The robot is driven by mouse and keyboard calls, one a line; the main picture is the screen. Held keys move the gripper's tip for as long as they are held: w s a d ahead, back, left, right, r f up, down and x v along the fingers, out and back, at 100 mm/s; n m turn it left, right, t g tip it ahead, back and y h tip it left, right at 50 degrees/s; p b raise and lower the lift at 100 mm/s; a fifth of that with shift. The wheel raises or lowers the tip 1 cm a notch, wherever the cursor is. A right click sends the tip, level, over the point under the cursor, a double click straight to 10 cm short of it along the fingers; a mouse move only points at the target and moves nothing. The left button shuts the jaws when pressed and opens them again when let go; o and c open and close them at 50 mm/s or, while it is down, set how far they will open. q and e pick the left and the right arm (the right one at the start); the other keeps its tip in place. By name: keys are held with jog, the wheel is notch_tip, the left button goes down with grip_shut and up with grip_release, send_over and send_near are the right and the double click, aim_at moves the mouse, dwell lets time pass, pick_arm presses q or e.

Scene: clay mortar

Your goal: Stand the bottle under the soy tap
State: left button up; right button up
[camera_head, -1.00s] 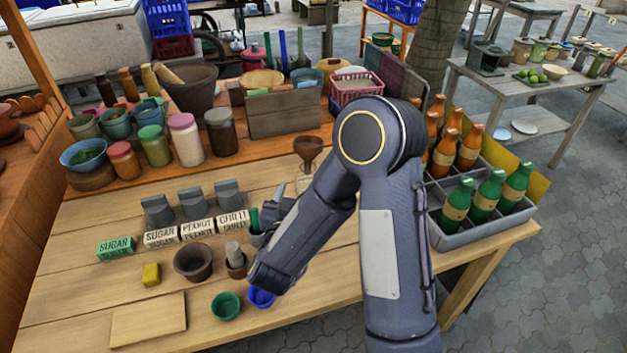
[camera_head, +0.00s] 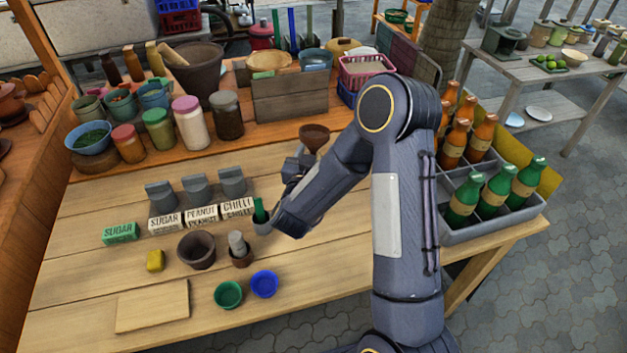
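My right arm crosses the middle of the head view, and its gripper (camera_head: 299,167) is beside and just below a brown funnel (camera_head: 314,136). The fingers are small and partly hidden by the wrist, so I cannot tell what is between them. No bottle clearly shows in the gripper. Green bottles (camera_head: 495,192) and orange bottles (camera_head: 468,138) stand upright in a grey divided crate (camera_head: 490,228) at the table's right end. I cannot make out a part that is clearly the soy tap. My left gripper is out of view.
Grey blocks stand behind labelled sugar, peanut and chilli boxes (camera_head: 201,216). A dark bowl (camera_head: 196,250), a green cup (camera_head: 228,294), a blue cup (camera_head: 264,284) and a board (camera_head: 152,306) are in front. Jars (camera_head: 190,124) line the back shelf. The front right tabletop is clear.

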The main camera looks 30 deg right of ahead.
grip_shut()
dwell(0.3)
jog(key=shift+r, duration=0.1)
